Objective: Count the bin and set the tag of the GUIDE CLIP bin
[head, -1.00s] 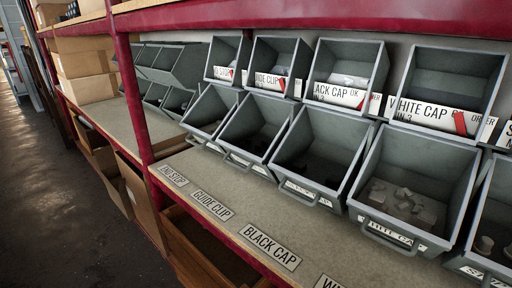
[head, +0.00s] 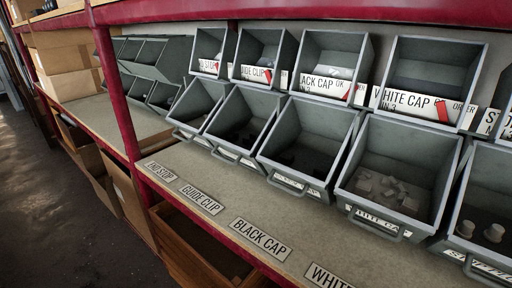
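The shelf label reading GUIDE CLIP (head: 202,199) lies on the front of the shelf, between the END STOP and BLACK CAP labels. Behind it in the lower row stands a grey open-front bin (head: 243,119), second from the left of this group; its inside is dark and its contents cannot be counted. Above it, an upper bin (head: 264,48) carries a white card (head: 252,73) that reads partly as GUIDE CLIP, with a red tag (head: 268,76) at its right end. Neither of my grippers is in view.
Similar bins stand on both sides. The white cap bin (head: 447,155) holds several pale pieces. A red post (head: 115,95) rises at the left, with cardboard boxes (head: 70,72) beyond it. The shelf strip before the bins is clear apart from labels.

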